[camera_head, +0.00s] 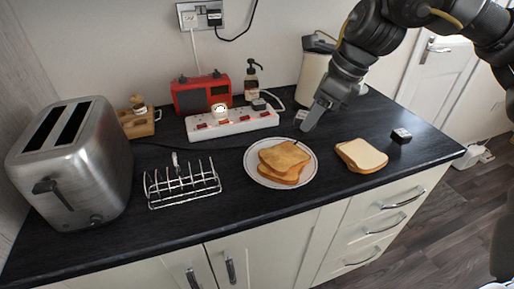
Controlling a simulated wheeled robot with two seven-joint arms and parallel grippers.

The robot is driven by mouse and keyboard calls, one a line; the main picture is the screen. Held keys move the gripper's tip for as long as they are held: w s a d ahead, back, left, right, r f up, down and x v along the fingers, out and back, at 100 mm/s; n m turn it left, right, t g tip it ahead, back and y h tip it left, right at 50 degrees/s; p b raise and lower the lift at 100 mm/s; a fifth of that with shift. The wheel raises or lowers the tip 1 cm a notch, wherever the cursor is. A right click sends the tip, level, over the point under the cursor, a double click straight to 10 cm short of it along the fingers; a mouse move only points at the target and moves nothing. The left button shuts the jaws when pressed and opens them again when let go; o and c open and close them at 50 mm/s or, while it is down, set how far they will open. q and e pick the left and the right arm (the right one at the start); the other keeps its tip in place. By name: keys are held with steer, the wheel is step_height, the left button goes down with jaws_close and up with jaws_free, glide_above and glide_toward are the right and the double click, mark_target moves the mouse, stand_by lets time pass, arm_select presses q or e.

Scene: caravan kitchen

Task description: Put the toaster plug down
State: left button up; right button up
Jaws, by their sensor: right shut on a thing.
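My right gripper (309,124) reaches down from the upper right, with its fingertips just above the black worktop behind the plate. It is shut on the toaster plug, which the fingers mostly hide. The toaster's dark cable (215,149) runs along the worktop from the toaster toward these fingertips. The silver toaster (92,165) with two empty slots stands at the left. My left gripper is not in view.
A wire toast rack (182,186), white power strip (238,123), red radio (200,94) and cream kettle (312,78) stand around.

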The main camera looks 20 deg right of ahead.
steer(key=shift+r+m, duration=0.15)
steer(key=shift+m, duration=0.25)
steer(key=shift+w+d, duration=0.15)
steer(key=w+d+f, duration=0.1)
steer(key=w+f, duration=0.1)
steer(key=w, duration=0.1)
steer(key=w+d+f, duration=0.2)
steer(key=w+f, duration=0.1)
steer(key=w, duration=0.1)
steer(key=w+d+f, duration=0.2)
steer(key=w+f, duration=0.1)
steer(key=w, duration=0.1)
steer(key=shift+d+f, duration=0.2)
steer(key=shift+f, duration=0.05)
steer(key=shift+w+d+f+p, duration=0.15)
steer(key=shift+w+f+p, duration=0.1)
steer(key=shift+p, duration=0.1)
steer(key=shift+w+f, duration=0.1)
steer(key=f, duration=0.3)
steer(key=shift+w+d+f, duration=0.2)
steer(key=shift+w, duration=0.1)
steer(key=shift+f, duration=0.25)
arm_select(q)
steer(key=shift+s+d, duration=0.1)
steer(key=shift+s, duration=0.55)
